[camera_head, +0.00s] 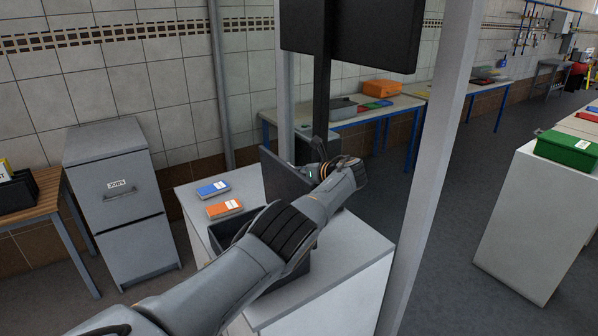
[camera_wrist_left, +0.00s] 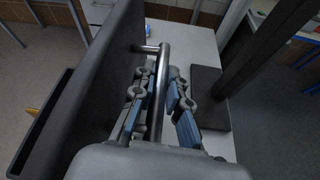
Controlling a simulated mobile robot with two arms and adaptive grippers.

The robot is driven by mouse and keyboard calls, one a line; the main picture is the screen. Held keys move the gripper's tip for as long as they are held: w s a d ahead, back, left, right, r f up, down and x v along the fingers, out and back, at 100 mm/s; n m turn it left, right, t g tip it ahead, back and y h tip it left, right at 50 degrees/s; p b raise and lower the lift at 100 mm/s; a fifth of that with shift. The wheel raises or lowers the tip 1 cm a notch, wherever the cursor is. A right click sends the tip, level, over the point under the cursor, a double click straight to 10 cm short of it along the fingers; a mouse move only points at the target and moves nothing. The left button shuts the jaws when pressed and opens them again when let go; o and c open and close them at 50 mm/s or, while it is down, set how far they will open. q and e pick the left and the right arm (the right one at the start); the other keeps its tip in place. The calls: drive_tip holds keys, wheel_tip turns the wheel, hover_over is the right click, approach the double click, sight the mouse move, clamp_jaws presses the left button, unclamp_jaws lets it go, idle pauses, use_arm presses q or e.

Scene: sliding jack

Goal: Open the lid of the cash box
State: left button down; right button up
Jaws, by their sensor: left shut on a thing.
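The cash box (camera_head: 232,226) is a dark open-topped box on a white counter, largely hidden behind my left arm. Its dark lid (camera_head: 284,182) stands raised, roughly upright, at the far side of the box. In the left wrist view the lid (camera_wrist_left: 85,85) is a large dark panel at the left, with a metal bar handle (camera_wrist_left: 160,85) on its outer face. My left gripper (camera_head: 318,171) is at the lid; its blue-padded fingers (camera_wrist_left: 160,108) are shut around the handle. Part of the box's inside shows at the lower left there. My right gripper is not in view.
Blue (camera_head: 213,188) and orange (camera_head: 225,209) packs lie on the white counter (camera_head: 350,255) left of the box. A monitor (camera_head: 350,35) on a dark pole stands behind the lid. A grey post (camera_head: 435,150) rises right of the counter. A filing cabinet (camera_head: 115,200) stands left.

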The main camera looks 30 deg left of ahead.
use_arm(q)
drive_tip(key=shift+s+f, duration=0.15)
drive_tip(key=shift+f, duration=0.3)
drive_tip(key=c, duration=1.5)
unclamp_jaws()
drive_tip(key=shift+o, duration=0.8)
drive_tip(key=shift+r, duration=0.1)
drive_tip(key=shift+r, duration=0.1)
drive_tip(key=shift+d+r, duration=0.35)
drive_tip(key=shift+d, duration=0.45)
drive_tip(key=v, duration=1)
